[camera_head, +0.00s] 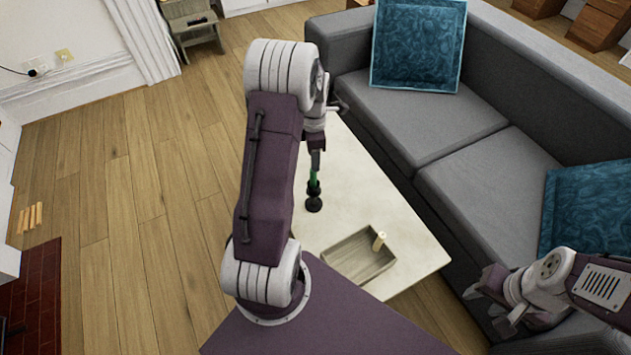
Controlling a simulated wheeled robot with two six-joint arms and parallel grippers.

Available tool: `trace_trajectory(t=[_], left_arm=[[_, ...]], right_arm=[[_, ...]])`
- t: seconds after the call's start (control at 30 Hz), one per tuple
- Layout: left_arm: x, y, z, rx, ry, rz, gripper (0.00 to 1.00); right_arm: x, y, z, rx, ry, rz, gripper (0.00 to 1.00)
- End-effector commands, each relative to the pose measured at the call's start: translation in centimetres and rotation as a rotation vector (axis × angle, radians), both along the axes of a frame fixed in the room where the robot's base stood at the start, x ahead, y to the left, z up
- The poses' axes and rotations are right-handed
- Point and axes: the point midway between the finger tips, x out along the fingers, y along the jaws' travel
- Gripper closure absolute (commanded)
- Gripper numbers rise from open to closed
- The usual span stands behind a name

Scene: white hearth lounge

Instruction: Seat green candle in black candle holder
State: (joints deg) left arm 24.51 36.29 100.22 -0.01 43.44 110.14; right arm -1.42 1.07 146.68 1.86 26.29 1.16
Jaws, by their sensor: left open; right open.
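The black candle holder (314,204) stands upright on the pale coffee table (394,222). The green candle (313,178) stands upright at the top of the holder, and its lower end appears to be in it. My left gripper (316,165) is open at the candle's upper end, directly above the holder. It hides the candle's top, and I cannot tell whether its fingers touch the candle. My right gripper (484,306) is open and empty at the lower right, in front of the sofa.
A wooden tray (344,249) lies on the table near the holder, with a cream candle (379,241) at its right side. A grey sofa (487,169) with teal cushions (417,45) borders the table on the right.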

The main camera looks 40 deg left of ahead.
Motion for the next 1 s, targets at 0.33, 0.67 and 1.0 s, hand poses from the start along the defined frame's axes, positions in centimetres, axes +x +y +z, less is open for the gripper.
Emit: trace_trajectory(t=[0.33, 0.67, 1.0], left_arm=[[-0.1, -0.1, -3.6, 0.000, 0.000, -0.001, 0.53], [-0.6, -0.2, -8.7, -0.001, 0.001, -0.002, 0.53], [-0.5, -0.2, -8.5, 0.000, 0.000, -0.002, 0.95]], right_arm=[[0.0, 0.0, -1.4, 0.000, 0.000, 0.000, 0.58], [0.0, 0.0, -3.7, 0.000, 0.001, 0.000, 0.58], [0.0, 0.0, -3.4, 0.000, 0.000, 0.000, 0.58]])
